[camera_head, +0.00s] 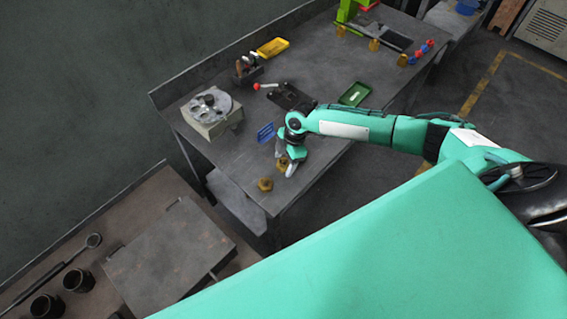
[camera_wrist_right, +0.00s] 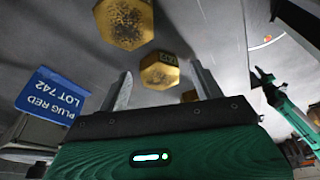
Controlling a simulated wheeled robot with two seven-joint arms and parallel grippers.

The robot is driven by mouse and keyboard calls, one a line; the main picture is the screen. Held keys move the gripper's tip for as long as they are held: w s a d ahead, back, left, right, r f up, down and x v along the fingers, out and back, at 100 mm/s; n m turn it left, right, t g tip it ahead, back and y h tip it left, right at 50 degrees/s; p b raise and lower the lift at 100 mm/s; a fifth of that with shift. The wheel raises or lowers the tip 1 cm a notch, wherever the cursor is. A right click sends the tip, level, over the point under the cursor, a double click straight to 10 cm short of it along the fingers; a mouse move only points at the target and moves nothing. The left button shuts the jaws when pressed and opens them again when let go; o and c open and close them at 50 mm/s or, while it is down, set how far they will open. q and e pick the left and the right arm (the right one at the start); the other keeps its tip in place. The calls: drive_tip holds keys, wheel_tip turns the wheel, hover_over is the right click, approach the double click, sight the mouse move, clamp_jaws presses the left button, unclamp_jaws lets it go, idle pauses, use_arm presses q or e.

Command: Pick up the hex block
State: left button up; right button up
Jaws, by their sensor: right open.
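A brass-coloured hex block (camera_head: 265,184) sits on the grey table near its front corner, with a second hex block (camera_head: 282,162) partly behind my right gripper (camera_head: 288,168). In the right wrist view, a hex block (camera_wrist_right: 160,73) with a marking like "742" shows between the open fingers of my right gripper (camera_wrist_right: 161,72), with no clear contact. My left gripper is not in view.
A blue sign (camera_head: 265,132) reading "PLUG RED LOT 742" stands beside the gripper. A grey fixture (camera_head: 212,112), a green tray (camera_head: 354,94) and a yellow tray (camera_head: 272,47) are on the table (camera_head: 200,165). Several small brass and coloured pieces stand farther back.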

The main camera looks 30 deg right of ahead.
drive_tip(key=shift+c, duration=0.2)
drive_tip(key=c, duration=1.3)
drive_tip(key=shift+o, duration=0.2)
